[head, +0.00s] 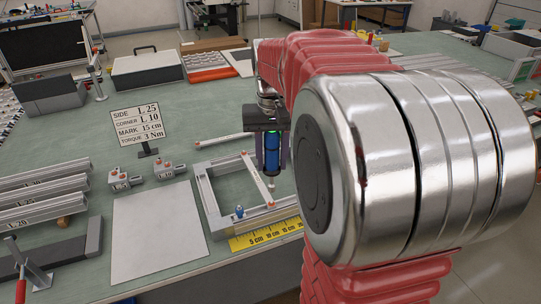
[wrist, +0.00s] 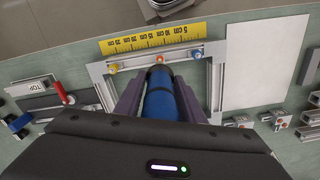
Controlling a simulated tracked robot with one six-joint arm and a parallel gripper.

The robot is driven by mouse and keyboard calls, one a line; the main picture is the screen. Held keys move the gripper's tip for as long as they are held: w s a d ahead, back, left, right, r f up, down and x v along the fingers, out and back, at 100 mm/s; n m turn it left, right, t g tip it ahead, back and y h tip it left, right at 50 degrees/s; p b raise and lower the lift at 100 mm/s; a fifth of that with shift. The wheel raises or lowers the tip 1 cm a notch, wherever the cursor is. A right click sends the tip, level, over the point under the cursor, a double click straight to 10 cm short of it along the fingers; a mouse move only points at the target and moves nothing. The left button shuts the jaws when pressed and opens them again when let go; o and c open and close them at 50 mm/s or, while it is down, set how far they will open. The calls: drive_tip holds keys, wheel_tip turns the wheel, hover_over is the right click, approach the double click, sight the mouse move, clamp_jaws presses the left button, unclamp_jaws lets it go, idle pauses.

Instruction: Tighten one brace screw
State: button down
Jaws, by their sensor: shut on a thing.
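My gripper (head: 270,135) is shut on a blue cylindrical driver (head: 272,157), held upright over the metal frame (head: 207,197). In the wrist view the dark fingers of my gripper (wrist: 159,95) stand on either side of the blue driver (wrist: 160,103). The driver's end points at the frame bar (wrist: 138,61) beside the ruler. An orange-red screw head (wrist: 159,58) shows just past that end; I cannot tell whether they touch.
A yellow ruler (head: 266,236) lies along the frame. A sign (head: 138,123) reads SIDE L 25, CORNER L 10, MARK 15 cm, TORQUE 3 Nm. Corner pieces (head: 118,179), metal profiles (head: 42,190) and a blank light-grey sheet (head: 157,232) lie to the left.

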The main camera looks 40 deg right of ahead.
sight(271, 185)
drive_tip(key=shift+f, duration=1.9)
drive_tip(key=shift+f, duration=1.05)
idle(0.5)
drive_tip(key=shift+a+f, duration=0.1)
drive_tip(key=shift+f, duration=0.1)
idle(1.4)
drive_tip(key=shift+r, duration=0.1)
drive_tip(key=shift+r, duration=2.55)
